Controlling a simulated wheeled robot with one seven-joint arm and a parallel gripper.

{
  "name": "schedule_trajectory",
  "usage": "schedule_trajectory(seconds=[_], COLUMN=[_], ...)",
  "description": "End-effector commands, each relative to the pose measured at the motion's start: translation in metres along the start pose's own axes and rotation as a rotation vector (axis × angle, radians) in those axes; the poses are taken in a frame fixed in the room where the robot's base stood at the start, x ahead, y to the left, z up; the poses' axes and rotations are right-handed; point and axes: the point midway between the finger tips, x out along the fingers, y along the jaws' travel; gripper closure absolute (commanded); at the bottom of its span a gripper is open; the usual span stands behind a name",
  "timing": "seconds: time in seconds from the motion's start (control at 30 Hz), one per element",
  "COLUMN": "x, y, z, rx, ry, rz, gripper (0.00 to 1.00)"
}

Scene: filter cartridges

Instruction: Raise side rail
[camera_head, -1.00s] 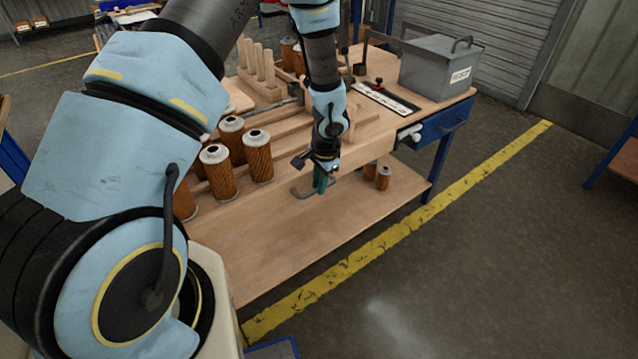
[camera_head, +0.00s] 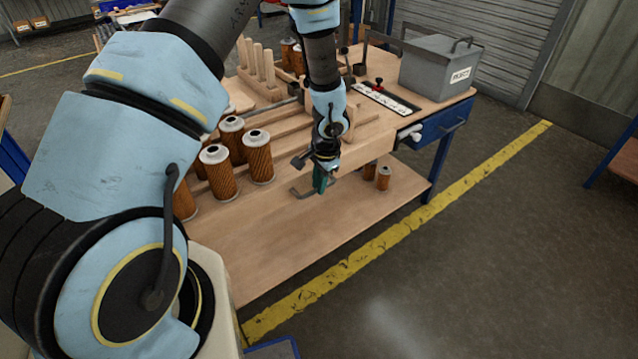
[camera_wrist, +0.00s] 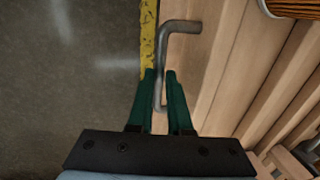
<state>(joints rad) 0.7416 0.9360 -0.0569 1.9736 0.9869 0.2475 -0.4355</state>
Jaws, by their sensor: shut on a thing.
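My gripper (camera_head: 320,182) has green fingers and is at the front edge of the wooden bench. Its fingers are shut on a bent grey metal handle (camera_wrist: 181,27), which runs between the fingertips in the wrist view. The bent end of the handle (camera_head: 300,193) sticks out left of the fingers in the head view. Wooden rails (camera_head: 285,138) run along the bench top behind my gripper. I cannot tell which one is the side rail, or how the handle joins it, as my arm and fingers hide that part.
Several orange filter cartridges (camera_head: 257,160) stand left of my gripper. Smaller cartridges (camera_head: 384,178) stand on the lower shelf (camera_head: 300,240). A grey box (camera_head: 438,68) sits at the bench's far right.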

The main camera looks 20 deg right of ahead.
Motion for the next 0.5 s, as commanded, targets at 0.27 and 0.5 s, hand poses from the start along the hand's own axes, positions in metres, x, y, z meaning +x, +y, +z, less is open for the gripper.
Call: schedule_trajectory(seconds=[0.27,0.5], x=[-0.035,-0.055], y=[-0.007,-0.011], z=[-0.001,0.0], rx=[-0.003,-0.001], ry=[0.002,0.001], rz=[-0.002,0.0], gripper=[1.0,1.0])
